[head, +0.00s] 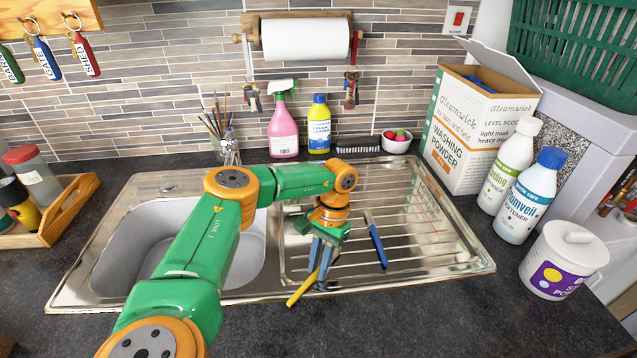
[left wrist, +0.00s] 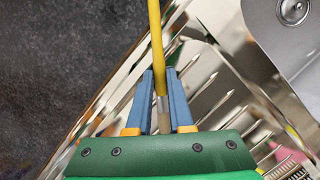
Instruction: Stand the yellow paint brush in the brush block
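The yellow paint brush (head: 300,290) is tilted at the front edge of the steel drainer, its yellow handle sticking out down-left. My left gripper (head: 321,283) points down there with its blue fingers around the brush. In the left wrist view the fingers (left wrist: 161,75) close on both sides of the yellow handle (left wrist: 156,40), with a metal band between them. I cannot tell whether the brush touches the drainer. A long dark block (head: 358,145) with a ridged top lies behind the drainer; it may be the brush block, but its holes are too small to make out. My right gripper is not in view.
A blue brush (head: 376,243) lies on the drainer (head: 430,230), right of my left gripper. A pot of brushes (head: 217,135), pink spray bottle (head: 283,130), yellow bottle (head: 319,130) and white bowl (head: 396,143) stand along the back. Washing powder and softener bottles crowd the right.

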